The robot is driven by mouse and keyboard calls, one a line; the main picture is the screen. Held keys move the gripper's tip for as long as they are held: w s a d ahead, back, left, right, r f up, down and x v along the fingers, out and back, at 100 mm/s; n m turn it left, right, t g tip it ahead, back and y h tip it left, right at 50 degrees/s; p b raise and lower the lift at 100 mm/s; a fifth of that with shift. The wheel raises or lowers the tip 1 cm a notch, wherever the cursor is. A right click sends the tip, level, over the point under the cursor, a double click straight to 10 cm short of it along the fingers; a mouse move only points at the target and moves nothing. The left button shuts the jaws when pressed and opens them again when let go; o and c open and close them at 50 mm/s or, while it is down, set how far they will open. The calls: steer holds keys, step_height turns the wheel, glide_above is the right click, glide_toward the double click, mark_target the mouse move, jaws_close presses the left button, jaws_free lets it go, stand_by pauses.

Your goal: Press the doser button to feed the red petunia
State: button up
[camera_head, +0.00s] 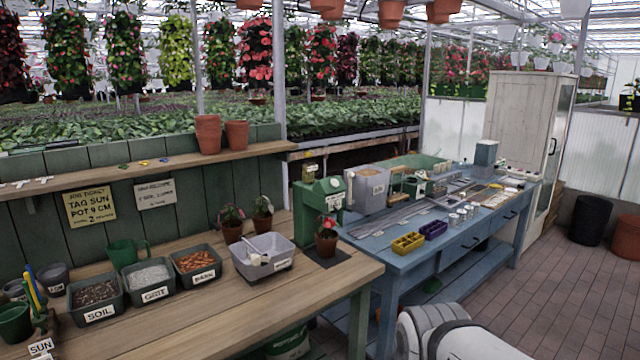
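A green doser box (309,206) stands at the right end of the wooden bench, with small pale labels on it. A terracotta pot with a red-flowered plant (326,243) stands upright on a dark pad in front of the doser. I cannot make out the doser's button at this size. My gripper is not in view; only a white rounded part of my own body shows at the bottom.
Soil, grit and bark bins (153,281) and a grey tub with a white scoop (262,263) sit on the wooden bench (220,325). A blue table (400,258) adjoins it on the right, holding yellow and purple trays.

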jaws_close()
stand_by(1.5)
